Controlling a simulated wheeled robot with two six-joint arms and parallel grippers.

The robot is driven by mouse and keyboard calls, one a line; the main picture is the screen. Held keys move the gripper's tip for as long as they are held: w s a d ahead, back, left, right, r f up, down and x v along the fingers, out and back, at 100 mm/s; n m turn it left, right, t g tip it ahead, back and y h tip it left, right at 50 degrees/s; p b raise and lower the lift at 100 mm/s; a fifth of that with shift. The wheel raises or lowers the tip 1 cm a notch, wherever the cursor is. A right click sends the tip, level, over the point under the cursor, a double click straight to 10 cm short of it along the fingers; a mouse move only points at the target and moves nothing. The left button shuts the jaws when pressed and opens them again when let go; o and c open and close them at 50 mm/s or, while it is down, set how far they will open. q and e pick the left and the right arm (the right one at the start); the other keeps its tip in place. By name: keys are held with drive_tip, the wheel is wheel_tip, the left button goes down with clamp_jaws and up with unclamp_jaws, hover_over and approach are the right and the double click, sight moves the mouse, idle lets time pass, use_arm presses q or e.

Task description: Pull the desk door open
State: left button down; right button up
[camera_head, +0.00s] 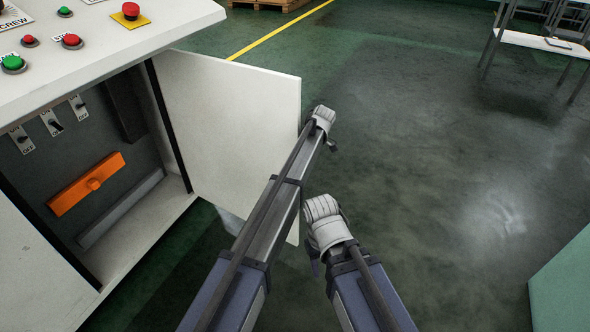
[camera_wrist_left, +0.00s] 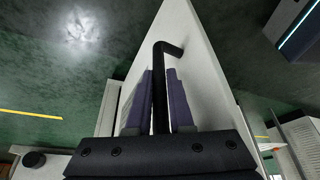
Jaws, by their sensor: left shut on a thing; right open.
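The white desk door (camera_head: 235,120) stands swung out from the desk's open compartment in the head view. In the left wrist view, the door panel (camera_wrist_left: 200,75) has a black bent handle (camera_wrist_left: 162,90). My left gripper (camera_wrist_left: 160,74) is shut around this handle, one purple finger on each side. In the head view, my left arm reaches along the door to its outer edge, and the fingers are mostly hidden behind the wrist. My right gripper (camera_head: 314,258) is open, near the door's lower outer corner; its fingers are mostly hidden under its wrist.
The desk top (camera_head: 100,35) carries red, green and yellow-based buttons. Inside the compartment are switches (camera_head: 51,123) and an orange bar (camera_head: 87,184). A pale table (camera_head: 535,42) stands far right, and a green-white panel (camera_head: 565,285) at lower right. The floor between is clear.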

use_arm(q)
drive_tip(key=c, duration=0.8)
unclamp_jaws()
drive_tip(key=shift+a, duration=0.2)
drive_tip(key=p+v, duration=0.7)
drive_tip(key=shift+d+r, duration=0.2)
drive_tip(key=shift+r, duration=0.15)
drive_tip(key=shift+f, duration=0.1)
